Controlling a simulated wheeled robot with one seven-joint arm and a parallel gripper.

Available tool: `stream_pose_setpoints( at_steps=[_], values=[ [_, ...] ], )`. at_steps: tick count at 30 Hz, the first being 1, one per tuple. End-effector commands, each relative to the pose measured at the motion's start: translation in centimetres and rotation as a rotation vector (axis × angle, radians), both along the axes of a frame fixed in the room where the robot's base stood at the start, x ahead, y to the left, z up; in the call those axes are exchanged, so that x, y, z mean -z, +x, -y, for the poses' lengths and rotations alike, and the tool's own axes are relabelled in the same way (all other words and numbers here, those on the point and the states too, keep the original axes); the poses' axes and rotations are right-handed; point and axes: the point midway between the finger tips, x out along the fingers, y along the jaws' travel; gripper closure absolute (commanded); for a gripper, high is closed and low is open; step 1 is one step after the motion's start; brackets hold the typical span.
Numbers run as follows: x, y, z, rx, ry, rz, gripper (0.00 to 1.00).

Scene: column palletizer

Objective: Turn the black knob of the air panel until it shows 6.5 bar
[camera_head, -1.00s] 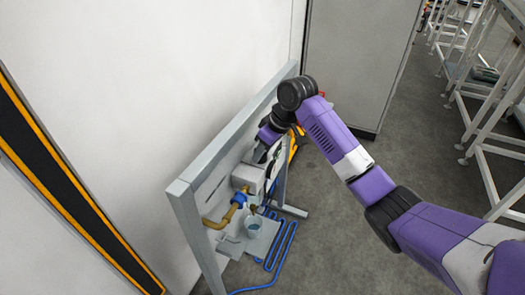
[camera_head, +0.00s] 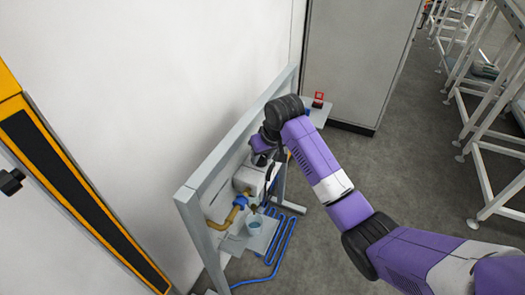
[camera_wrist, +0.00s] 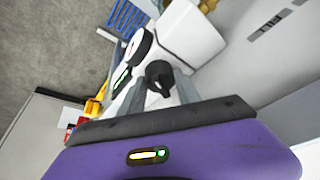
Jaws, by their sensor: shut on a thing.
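The black knob (camera_wrist: 158,72) sits in the middle of the wrist view, between the two grey fingers of my gripper (camera_wrist: 160,84). My gripper is shut on the knob. In the head view, my gripper (camera_head: 262,158) reaches down to the air panel's grey frame (camera_head: 228,150), and my wrist hides the knob and gauge there.
A white unit (camera_head: 244,180) with brass pipe (camera_head: 220,224) and a blue fitting is on the frame. A small cup (camera_head: 254,228) stands on a low shelf. Blue hose (camera_head: 284,238) coils below. A red item (camera_head: 318,99) lies behind my arm.

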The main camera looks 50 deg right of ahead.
Motion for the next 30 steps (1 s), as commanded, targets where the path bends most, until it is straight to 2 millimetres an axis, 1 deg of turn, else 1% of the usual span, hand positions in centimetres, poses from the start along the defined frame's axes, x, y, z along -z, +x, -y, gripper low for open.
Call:
stream_pose_setpoints(
  at_steps=[1,9,20,21,24,30],
  values=[
    [-0.25,0.0,-0.11,0.017,0.002,0.0,1.0],
    [-0.1,0.02,-0.02,0.077,0.0,0.002,1.0],
    [-0.06,0.04,0.01,0.08,0.0,0.002,1.0],
    [-0.06,0.04,0.01,0.08,0.0,0.002,0.57],
    [-0.06,0.04,0.01,0.079,0.0,0.001,0.4],
    [-0.03,0.03,-0.01,0.079,0.0,0.001,0.4]
  ],
)
